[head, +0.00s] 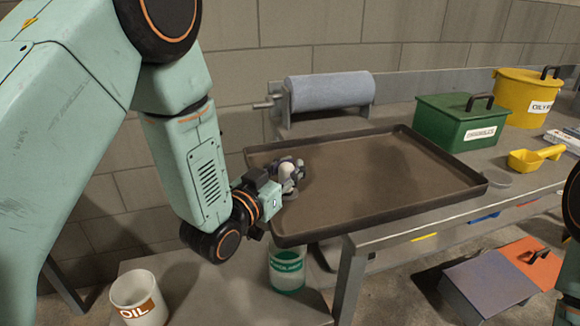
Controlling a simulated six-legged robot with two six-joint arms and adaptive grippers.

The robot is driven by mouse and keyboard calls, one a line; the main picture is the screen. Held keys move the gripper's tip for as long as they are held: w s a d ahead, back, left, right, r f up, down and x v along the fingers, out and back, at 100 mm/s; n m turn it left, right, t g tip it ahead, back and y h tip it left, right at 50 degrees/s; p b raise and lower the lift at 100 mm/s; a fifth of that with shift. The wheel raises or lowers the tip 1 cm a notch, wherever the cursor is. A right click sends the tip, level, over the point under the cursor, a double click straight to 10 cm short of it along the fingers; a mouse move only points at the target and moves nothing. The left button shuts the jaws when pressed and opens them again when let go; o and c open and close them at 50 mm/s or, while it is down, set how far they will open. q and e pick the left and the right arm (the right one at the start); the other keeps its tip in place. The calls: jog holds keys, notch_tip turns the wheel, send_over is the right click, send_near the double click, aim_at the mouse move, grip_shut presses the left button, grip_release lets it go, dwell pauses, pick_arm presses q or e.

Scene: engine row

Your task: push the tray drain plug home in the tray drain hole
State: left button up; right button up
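The drip tray (400,185) is a wide, shallow, dark-rimmed brown tray on the grey bench, its left end reaching out past the bench leg. My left gripper (293,174) is over the tray's left end, low and close to the tray floor. A pale rounded shape shows among its grey fingers. I cannot tell whether this is the drain plug or part of the gripper, nor whether the fingers are shut. The drain plug and drain hole are not clearly seen; the gripper covers that part of the tray. My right gripper is out of view.
A blue-grey roll (330,91) stands behind the tray. A green box (462,122), a yellow can (527,97) and a yellow scoop (533,157) are to the right. Below are a white OIL pot (139,298) and a green-labelled container (287,267). The tray's middle is clear.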

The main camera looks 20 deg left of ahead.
pick_arm(q)
jog(key=o, duration=0.5)
jog(key=shift+c, duration=0.2)
jog(key=shift+s, duration=0.1)
jog(key=v, duration=1.2)
